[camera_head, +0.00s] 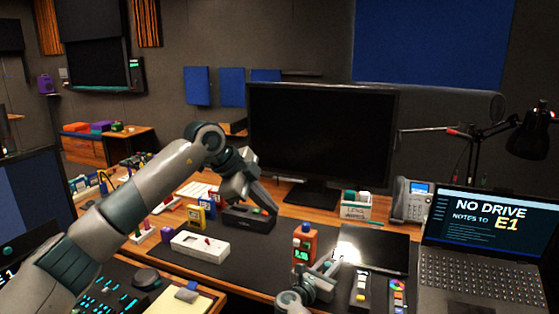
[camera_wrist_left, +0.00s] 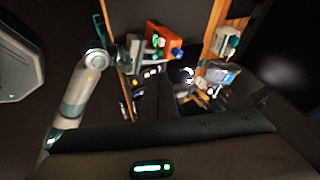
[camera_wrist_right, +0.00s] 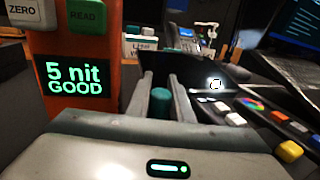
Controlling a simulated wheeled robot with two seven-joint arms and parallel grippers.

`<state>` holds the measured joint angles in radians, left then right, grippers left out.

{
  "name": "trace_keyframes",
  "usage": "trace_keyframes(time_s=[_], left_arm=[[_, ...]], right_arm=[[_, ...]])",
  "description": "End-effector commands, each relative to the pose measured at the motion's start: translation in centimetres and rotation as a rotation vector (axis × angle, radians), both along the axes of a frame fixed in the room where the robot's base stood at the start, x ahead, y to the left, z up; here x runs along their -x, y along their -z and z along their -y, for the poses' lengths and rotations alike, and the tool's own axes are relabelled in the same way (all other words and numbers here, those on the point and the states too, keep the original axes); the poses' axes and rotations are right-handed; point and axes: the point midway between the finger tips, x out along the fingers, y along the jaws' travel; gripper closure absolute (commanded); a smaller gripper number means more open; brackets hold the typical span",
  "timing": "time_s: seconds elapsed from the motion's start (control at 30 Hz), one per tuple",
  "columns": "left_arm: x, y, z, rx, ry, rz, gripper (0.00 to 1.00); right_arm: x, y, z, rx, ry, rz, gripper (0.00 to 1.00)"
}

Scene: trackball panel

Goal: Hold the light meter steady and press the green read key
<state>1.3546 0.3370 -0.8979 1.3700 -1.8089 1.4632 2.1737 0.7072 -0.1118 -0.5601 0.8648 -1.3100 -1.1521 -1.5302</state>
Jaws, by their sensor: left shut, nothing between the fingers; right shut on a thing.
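The orange light meter (camera_head: 304,244) stands upright on the dark mat. In the right wrist view its screen (camera_wrist_right: 75,78) reads "5 nit GOOD", below a white ZERO key (camera_wrist_right: 22,12) and the green READ key (camera_wrist_right: 87,15). My right gripper (camera_wrist_right: 162,80) is shut on a teal cylinder (camera_wrist_right: 160,103) just right of the meter; I cannot tell whether the cylinder is part of it. My left gripper (camera_head: 272,209) is shut and empty, pointing down over a dark box behind and left of the meter, apart from it. The meter also shows in the left wrist view (camera_wrist_left: 166,42).
The laptop (camera_head: 485,255) stands at the right. The monitor (camera_head: 320,140) stands behind.

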Motion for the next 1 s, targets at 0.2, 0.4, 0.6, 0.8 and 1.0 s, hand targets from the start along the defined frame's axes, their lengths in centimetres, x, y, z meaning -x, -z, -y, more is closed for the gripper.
trace_keyframes(time_s=[0.2, 0.4, 0.6, 0.8, 1.0], left_arm=[[0.3, -1.4, -0.6, 0.001, -0.001, 0.002, 1.0], [0.5, -2.1, -1.0, 0.0, 0.0, 0.001, 1.0], [0.5, -2.2, -1.0, 0.0, 0.0, 0.001, 1.0], [0.5, -2.1, -1.0, 0.0, 0.0, 0.0, 1.0], [0.5, -2.1, -1.0, 0.0, 0.0, 0.0, 1.0]], right_arm=[[0.0, -0.1, 0.0, 0.0, 0.0, 0.001, 0.98], [0.0, -0.1, 0.0, 0.0, 0.0, 0.001, 0.98], [0.0, -0.1, 0.0, 0.0, 0.0, 0.001, 0.98], [0.0, -0.1, 0.0, 0.0, 0.0, 0.001, 0.76], [0.0, -0.1, 0.0, 0.0, 0.0, 0.001, 0.59]])
